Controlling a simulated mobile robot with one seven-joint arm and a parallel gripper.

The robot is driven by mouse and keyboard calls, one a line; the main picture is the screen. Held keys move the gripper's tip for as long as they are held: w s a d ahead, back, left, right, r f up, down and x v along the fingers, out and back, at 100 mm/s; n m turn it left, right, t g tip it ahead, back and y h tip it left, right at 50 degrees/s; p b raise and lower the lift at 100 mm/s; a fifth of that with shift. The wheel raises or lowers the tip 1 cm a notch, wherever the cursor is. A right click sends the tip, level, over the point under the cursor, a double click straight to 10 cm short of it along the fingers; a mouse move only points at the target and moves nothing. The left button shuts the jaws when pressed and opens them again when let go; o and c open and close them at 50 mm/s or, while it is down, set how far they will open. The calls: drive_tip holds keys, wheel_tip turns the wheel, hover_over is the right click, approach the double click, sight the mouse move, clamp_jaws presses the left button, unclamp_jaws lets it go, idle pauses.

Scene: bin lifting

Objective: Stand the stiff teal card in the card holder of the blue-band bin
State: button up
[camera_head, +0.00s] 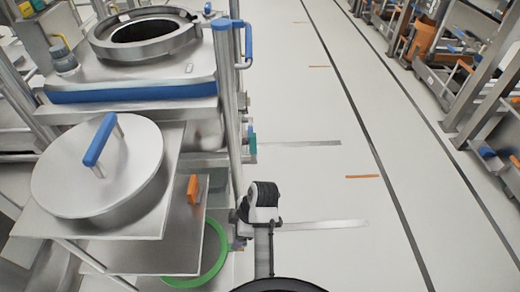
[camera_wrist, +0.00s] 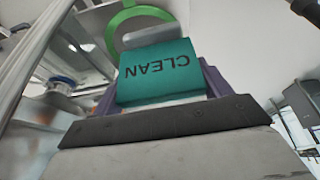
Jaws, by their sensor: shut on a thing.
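The teal card (camera_wrist: 160,75) fills the middle of the wrist view, its printed word CLEAN upside down in the picture. My gripper (camera_wrist: 160,95) is shut on it, with purple finger parts showing on both sides. In the head view my gripper (camera_head: 240,244) is low at the centre, right of the steel rack and pointing left; my wrist hides much of it. The blue-band bin (camera_head: 130,92) stands at the upper left on the rack, well beyond my gripper. I cannot make out its card holder for sure; a small green piece (camera_head: 253,143) shows near the rack post.
A lidded steel pot (camera_head: 95,168) with a blue handle sits nearer on the rack. An orange block (camera_head: 194,188) is on the lower shelf, above a green ring (camera_head: 205,262). A steel post (camera_head: 234,120) rises beside the bin. The pale floor (camera_head: 310,190) to the right is clear.

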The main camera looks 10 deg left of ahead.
drive_tip(key=w+d+f+m+t+h, duration=0.2)
drive_tip(key=w+d+f+m, duration=0.3)
drive_tip(key=m, duration=0.5)
drive_tip(key=w+d+f+m+t+h, duration=0.2)
drive_tip(key=w+d+f+m, duration=0.3)
drive_tip(key=d+m, duration=0.5)
drive_tip(key=shift+w+f+m+t+b, duration=0.25)
drive_tip(key=shift+f+m+t, duration=0.3)
drive_tip(key=shift+t, duration=0.35)
drive_tip(key=shift+d, duration=0.15)
